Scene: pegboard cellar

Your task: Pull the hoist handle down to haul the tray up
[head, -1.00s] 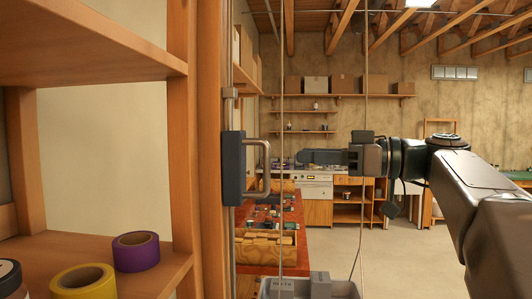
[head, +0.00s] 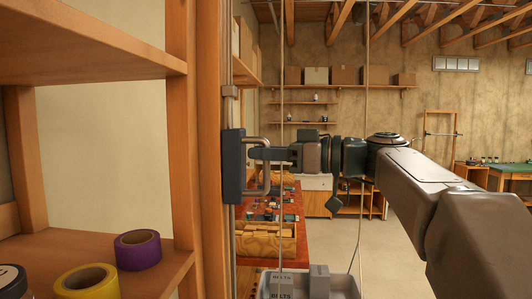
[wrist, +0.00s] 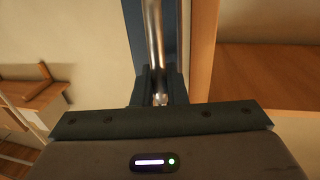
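The hoist handle (head: 266,176) is a metal D-shaped bar on a dark slide block (head: 233,166), which rides a vertical rail on the wooden post. My gripper (head: 256,153) reaches in from the right, level with the upper part of the handle. In the wrist view the shiny bar (wrist: 153,40) runs down between my two dark fingertips (wrist: 158,88). The fingers are close on both sides of it; whether they touch it is unclear. The hauled tray (head: 290,287), a grey bin with boxes marked BELTS, hangs low at the bottom edge, partly cut off.
Thin ropes (head: 282,90) run vertically beside and behind my gripper. Wooden shelving (head: 205,130) stands close on the left, with purple tape (head: 138,250) and yellow tape (head: 88,281) on it. A red-topped bench (head: 290,215) lies behind. Open floor shows at right.

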